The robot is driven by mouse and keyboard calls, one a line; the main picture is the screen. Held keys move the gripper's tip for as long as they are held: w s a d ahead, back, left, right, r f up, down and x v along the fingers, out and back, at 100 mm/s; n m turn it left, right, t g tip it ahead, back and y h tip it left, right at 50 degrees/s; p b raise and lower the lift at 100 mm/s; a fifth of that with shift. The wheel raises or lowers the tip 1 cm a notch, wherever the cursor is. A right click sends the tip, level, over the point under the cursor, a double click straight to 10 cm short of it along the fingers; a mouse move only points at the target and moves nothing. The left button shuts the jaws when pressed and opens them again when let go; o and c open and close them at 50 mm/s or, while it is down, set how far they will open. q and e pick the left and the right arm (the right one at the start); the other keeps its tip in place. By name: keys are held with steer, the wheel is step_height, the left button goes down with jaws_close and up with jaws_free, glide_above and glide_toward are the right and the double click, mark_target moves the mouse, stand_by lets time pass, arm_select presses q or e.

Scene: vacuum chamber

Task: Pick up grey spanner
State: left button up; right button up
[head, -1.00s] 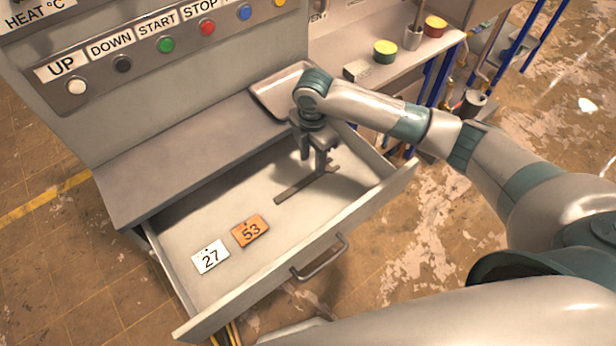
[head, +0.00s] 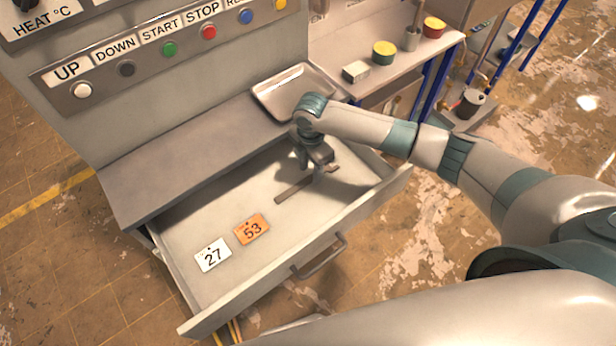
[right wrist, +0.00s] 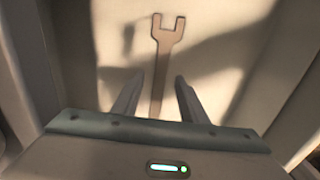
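The grey spanner (head: 294,188) lies flat in the open drawer, toward its right side. The right wrist view shows its open-jawed head (right wrist: 168,33) and its handle running down toward the gripper. My right gripper (head: 314,168) is over the spanner and covers part of it in the head view. In the right wrist view its two fingers (right wrist: 156,98) are apart, with the handle seen between them. Nothing is held, and the fingers look to be above the spanner. The lower end of the handle is hidden by the gripper body. My left gripper is not in view.
The drawer (head: 240,294) also holds a white tag marked 27 (head: 213,256) and an orange tag marked 53 (head: 251,230). A metal tray (head: 266,100) stands on the ledge behind the gripper. The drawer walls bound the space around the spanner.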

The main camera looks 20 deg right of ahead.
steer(key=shift+f, duration=0.75)
steer(key=shift+c, duration=0.6)
jaws_close()
steer(key=shift+r, duration=0.1)
steer(key=shift+r+b, duration=0.35)
steer(key=shift+r, duration=0.45)
steer(key=shift+d+r+b, duration=0.25)
steer(key=shift+r+b, duration=0.3)
steer(key=shift+r, duration=0.65)
steer(key=s+d+r+b, duration=0.1)
steer(key=s+d+r, duration=0.1)
steer(key=d, duration=0.3)
steer(key=s+d+r+b, duration=0.2)
steer(key=d+r, duration=0.3)
steer(key=shift+s+d, duration=0.15)
steer(key=shift+s, duration=0.1)
